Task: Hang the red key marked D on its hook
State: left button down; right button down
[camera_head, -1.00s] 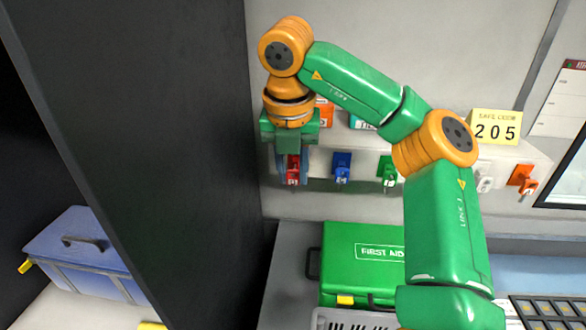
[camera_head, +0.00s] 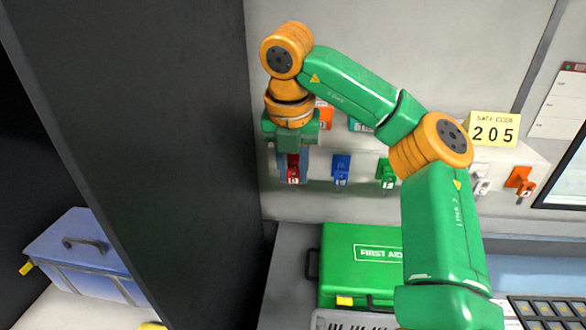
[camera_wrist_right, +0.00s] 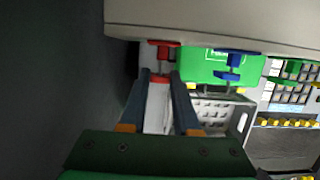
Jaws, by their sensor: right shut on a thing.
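The red key (camera_head: 293,174) hangs below my right gripper (camera_head: 293,168), at the left end of the key row on the wall. My right gripper is shut on the red key, with its fingers pointing down around it. In the right wrist view, the fingers (camera_wrist_right: 160,82) reach toward a red piece (camera_wrist_right: 163,44) at the edge of the pale shelf. I cannot tell which part of it is key or hook. The letter on the key is too small to read, and the gripper hides the red hook. My left gripper is out of view.
A blue key (camera_head: 341,169), a green key (camera_head: 386,173), a white key (camera_head: 481,182) and an orange key (camera_head: 520,182) hang to the right under the pale shelf. A dark panel (camera_head: 190,140) stands close on the left. A green first-aid case (camera_head: 345,250) lies below.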

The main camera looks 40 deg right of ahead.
jog(key=shift+w+d, duration=0.15)
jog(key=shift+d, duration=0.05)
dwell(0.5)
jog(key=shift+w+d, duration=0.15)
jog(key=shift+d, duration=0.05)
jog(key=shift+f, duration=0.15)
jog(key=c, duration=0.6)
grip_release()
jog(key=shift+o, duration=0.2)
jog(key=shift+v, duration=1.3)
